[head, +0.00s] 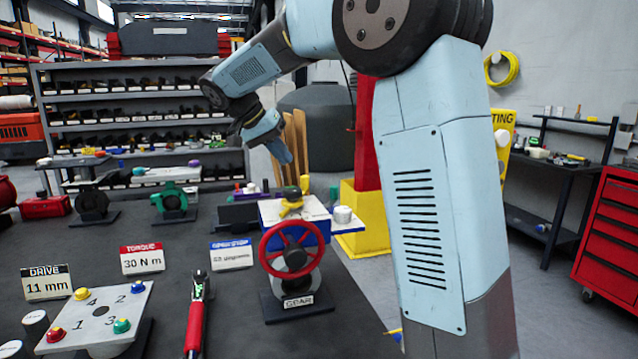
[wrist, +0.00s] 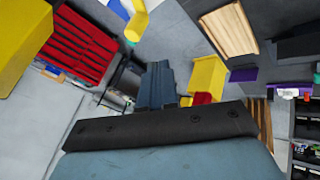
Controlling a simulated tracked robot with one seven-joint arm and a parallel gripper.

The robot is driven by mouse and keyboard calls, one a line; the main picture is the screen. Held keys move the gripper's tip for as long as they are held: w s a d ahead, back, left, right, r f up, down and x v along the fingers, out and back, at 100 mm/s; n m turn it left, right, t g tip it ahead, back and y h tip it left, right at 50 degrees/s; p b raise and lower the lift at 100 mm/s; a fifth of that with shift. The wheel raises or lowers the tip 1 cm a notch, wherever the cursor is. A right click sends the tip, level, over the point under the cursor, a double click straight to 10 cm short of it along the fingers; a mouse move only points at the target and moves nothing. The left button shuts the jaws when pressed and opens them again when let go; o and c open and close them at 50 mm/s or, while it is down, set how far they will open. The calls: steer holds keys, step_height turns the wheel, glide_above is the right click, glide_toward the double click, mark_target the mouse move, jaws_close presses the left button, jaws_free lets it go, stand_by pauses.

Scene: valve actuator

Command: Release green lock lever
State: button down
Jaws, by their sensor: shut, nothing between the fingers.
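A gear actuator (head: 292,262) with a red handwheel (head: 291,250) stands on the bench at centre. A yellow part (head: 291,205) sits on its blue housing. A small green piece (head: 333,194) shows behind its right side; I cannot tell whether it is the lock lever. A green-bodied unit (head: 172,195) stands farther back at left. My gripper (head: 286,158) hangs above and behind the actuator, apart from it, shut and empty. Its blue fingers (wrist: 158,85) also show in the wrist view, with no lever between them.
A numbered plate (head: 100,312) with coloured knobs and a red-handled tool (head: 196,320) lie at front left. Sign cards, including the torque card (head: 142,259), stand behind them. A yellow block and red column (head: 365,215) rise behind the actuator. My arm covers the right centre.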

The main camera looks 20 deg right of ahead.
stand_by(0.3)
steer(key=d+f, duration=0.8)
steer(key=d, duration=0.1)
steer(key=shift+d, duration=0.25)
steer(key=shift+s, duration=0.1)
steer(key=shift+d, duration=0.1)
